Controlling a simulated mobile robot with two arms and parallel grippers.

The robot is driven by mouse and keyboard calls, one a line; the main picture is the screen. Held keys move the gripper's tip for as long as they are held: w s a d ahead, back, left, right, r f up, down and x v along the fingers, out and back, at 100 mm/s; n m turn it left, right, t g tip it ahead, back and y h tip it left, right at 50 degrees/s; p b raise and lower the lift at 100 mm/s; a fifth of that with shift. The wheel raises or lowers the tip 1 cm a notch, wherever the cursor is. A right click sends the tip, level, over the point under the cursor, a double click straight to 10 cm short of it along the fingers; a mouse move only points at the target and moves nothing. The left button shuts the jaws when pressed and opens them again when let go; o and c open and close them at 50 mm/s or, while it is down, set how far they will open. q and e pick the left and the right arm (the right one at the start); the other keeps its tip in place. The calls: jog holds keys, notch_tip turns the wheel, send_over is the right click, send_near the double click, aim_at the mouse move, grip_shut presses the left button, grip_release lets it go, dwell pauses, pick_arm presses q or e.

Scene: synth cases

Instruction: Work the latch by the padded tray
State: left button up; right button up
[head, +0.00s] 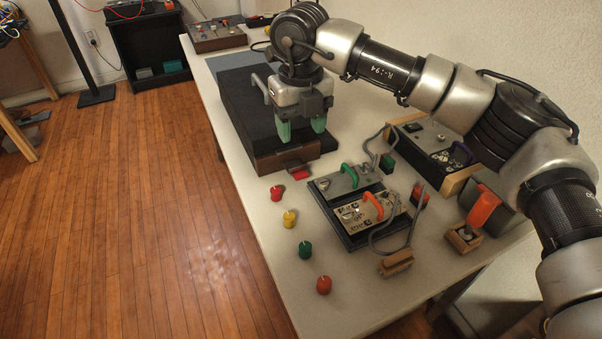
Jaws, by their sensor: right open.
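The padded tray (238,105) is a long dark box with a black top, lying along the left side of the table. A brown front piece (268,164) with a small metal fitting is at its near end. A small red tab (300,174) sits at the near right corner; it may be the latch, but I cannot tell for sure. My right gripper (301,129) points down over the near end of the tray, its green fingertips apart and nothing between them. I cannot tell whether the fingertips touch the tray. My left gripper is not in view.
Red, yellow, green and orange knobs (289,218) line the table's left edge. A panel with green and orange handles (346,180) is right of them. A grey box (430,138), a wooden block with a lever (463,237) and cables crowd the right.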

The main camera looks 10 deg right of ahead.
aim_at(301, 174)
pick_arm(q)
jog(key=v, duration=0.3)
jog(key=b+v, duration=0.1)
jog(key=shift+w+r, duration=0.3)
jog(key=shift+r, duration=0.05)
pick_arm(e)
notch_tip(301, 174, down, 11)
jog(key=shift+r, duration=0.1)
jog(key=shift+c, duration=0.4)
jog(key=c, duration=0.6)
jog(key=shift+r, duration=0.2)
jog(key=shift+c, duration=0.2)
jog(key=shift+w+a+r+g+h+p, duration=0.1)
jog(key=shift+w+r+g+h+p, duration=0.25)
jog(key=shift+g+p, duration=0.65)
pick_arm(q)
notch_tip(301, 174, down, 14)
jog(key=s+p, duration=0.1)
jog(key=p, duration=0.1)
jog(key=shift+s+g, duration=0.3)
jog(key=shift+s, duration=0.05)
pick_arm(e)
jog(key=shift+w+a+r+g+h, duration=0.1)
jog(key=shift+w+r+g+h, duration=0.25)
jog(key=shift+g, duration=0.65)
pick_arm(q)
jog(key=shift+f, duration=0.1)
